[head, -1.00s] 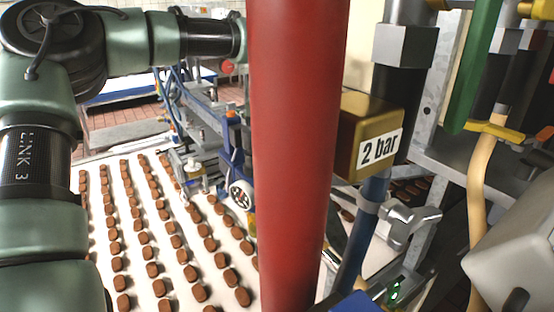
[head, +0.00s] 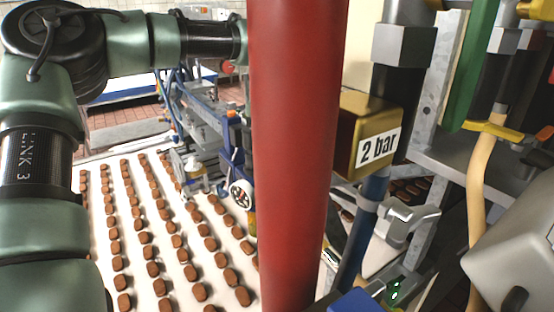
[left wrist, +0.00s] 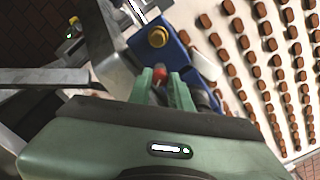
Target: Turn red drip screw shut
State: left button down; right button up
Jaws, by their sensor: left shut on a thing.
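The red drip screw (left wrist: 160,73) shows as a small red knob in the left wrist view. My left gripper (left wrist: 162,80) has its two green fingers closed around it, next to a blue machine part (left wrist: 176,62). The fingers partly hide the screw, so its turned position cannot be told. In the head view my left arm reaches in from the left, and its hand is hidden behind a thick red column. My right gripper is in neither view.
The red column (head: 294,150) blocks the middle of the head view. Rows of brown biscuits lie on a white belt (head: 112,225). A brass block marked "2 bar" (head: 362,110), pipes and a silver fitting (head: 405,218) crowd the right.

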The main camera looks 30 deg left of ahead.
pick_arm(q)
jog(key=m, duration=1.8)
jog(key=shift+m, duration=0.4)
jog(key=m, duration=0.5)
jog(key=shift+m, duration=0.4)
jog(key=c, duration=1.3)
grip_release()
jog(key=shift+d, duration=0.1)
